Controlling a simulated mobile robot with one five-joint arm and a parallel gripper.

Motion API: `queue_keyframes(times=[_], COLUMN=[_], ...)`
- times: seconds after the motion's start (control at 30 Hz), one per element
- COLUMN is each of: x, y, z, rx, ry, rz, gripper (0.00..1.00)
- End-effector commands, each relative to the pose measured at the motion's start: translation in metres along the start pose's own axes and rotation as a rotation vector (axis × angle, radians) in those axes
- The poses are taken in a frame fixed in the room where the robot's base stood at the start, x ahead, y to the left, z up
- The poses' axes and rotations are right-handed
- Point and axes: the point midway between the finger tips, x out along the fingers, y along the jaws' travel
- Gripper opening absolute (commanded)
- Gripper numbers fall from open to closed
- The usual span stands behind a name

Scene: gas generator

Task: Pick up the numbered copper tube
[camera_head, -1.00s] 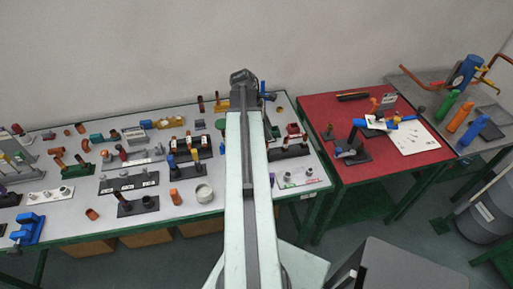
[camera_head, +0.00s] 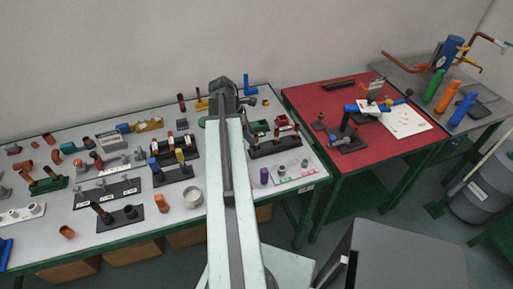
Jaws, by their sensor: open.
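Several copper-coloured tubes are in view. One lies at the white table's front left (camera_head: 67,232), and another short one (camera_head: 160,203) is near the front edge. One leans on a dark base (camera_head: 102,212), and one stands at the back (camera_head: 182,102). No number is readable on any, so I cannot tell which is the numbered one. My gripper (camera_head: 222,90) is at the far end of my arm, over the back of the white table. It is open, its fingers are small and dark, and I see nothing held. My arm hides a strip of the table.
The white table (camera_head: 225,203) is crowded with dark stands, blocks and a grey cup (camera_head: 191,196). A red table (camera_head: 300,95) to the right carries a blue-armed stand (camera_head: 350,132). A grey bench (camera_head: 485,108) behind it holds coloured cylinders. A grey barrel stands at far right.

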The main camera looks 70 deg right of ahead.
Motion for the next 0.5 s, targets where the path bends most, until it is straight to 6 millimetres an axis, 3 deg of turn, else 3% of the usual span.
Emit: queue_keyframes(times=[0.27, 0.5], x=[0.049, 0.049], y=[0.000, 0.000], z=[0.003, 0.006], rx=[0.003, 0.002], ry=[0.000, 0.000], rz=[-0.001, -0.001], gripper=[0.45, 0.45])
